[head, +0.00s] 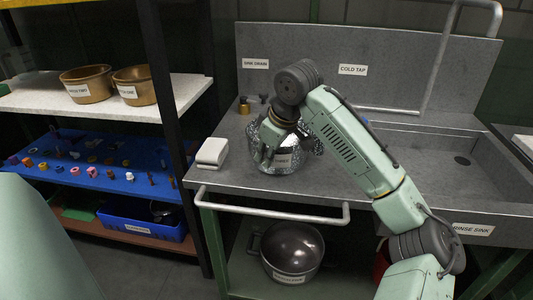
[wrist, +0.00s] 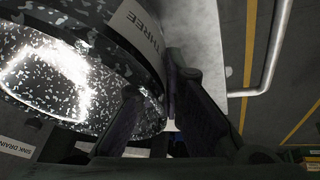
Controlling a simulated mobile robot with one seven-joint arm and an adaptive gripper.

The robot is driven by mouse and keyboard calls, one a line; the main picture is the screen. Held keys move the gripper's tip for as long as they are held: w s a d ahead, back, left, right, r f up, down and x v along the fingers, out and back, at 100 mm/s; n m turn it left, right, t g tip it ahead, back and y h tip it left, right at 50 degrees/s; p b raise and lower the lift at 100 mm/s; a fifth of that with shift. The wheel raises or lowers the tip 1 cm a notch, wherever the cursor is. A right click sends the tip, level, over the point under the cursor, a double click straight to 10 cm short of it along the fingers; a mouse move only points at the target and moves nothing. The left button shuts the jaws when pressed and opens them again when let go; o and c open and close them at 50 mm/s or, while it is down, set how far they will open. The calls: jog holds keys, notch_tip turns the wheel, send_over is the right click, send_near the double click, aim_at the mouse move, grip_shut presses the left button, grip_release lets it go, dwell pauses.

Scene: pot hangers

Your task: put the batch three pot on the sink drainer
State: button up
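The batch three pot (head: 292,163) is a speckled dark, shiny pot. It stands on the grey counter left of the basin, below the SINK DRAIN label (head: 256,63). Its white label reading THREE shows in the wrist view, where the pot (wrist: 70,75) fills the upper left. My gripper (head: 266,156) is at the pot's left front side. In the wrist view my gripper (wrist: 152,90) has one finger on each side of the pot's wall and appears shut on it. The arm and gripper hide part of the pot's rim.
A white block (head: 212,153) lies left of the pot, and a small brass item (head: 244,106) stands behind. A rail (head: 275,202) runs along the counter's front. A dark pot (head: 292,250) is below. Brass-coloured pots (head: 87,85) stand on the left shelf. The basin (head: 430,150) is right.

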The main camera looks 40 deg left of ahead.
jog(key=o, duration=0.4)
jog(key=shift+r, duration=0.15)
